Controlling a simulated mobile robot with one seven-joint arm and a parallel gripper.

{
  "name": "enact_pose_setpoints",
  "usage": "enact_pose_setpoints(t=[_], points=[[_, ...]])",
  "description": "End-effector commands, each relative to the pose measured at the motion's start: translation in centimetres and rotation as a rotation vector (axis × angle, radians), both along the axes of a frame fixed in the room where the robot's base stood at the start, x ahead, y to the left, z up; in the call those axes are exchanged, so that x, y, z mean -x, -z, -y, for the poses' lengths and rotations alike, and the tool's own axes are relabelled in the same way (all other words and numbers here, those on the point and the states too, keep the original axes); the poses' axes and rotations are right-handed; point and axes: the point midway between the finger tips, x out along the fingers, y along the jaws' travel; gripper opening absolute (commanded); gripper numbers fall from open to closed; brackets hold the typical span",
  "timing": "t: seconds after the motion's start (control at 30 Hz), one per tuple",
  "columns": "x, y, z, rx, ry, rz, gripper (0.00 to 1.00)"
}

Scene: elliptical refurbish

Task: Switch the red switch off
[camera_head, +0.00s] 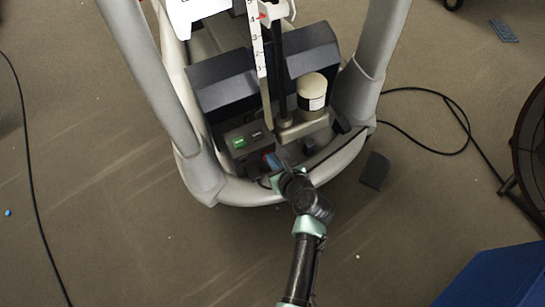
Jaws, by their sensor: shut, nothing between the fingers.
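A grey control box (245,133) sits low inside the frame of the elliptical machine (196,160). A lit green switch (239,142) is on the box's left part, with a small dark switch or mark to its right. My arm reaches up from the bottom of the picture. My gripper (274,165) is at the front right of the box, close to a small blue part. It is shut and holds nothing. Whether its tips touch the box is too small to tell.
A cream cylinder (311,91) and an upright ruler strip (259,55) stand behind the box. Grey tubes flank it. A dark block (375,170) lies on the floor to the right. Black cables (440,98) cross the floor. A blue object (500,280) fills the lower right corner.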

Motion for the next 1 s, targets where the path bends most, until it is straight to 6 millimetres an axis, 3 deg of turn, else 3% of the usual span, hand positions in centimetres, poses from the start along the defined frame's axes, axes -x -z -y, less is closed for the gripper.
enact_pose_setpoints(t=[0.4, 1.0], points=[[0.0, -1.6, 0.0, 0.001, 0.001, 0.000, 0.00], [0.5, -2.0, 0.4, -0.001, 0.001, -0.002, 0.00]])
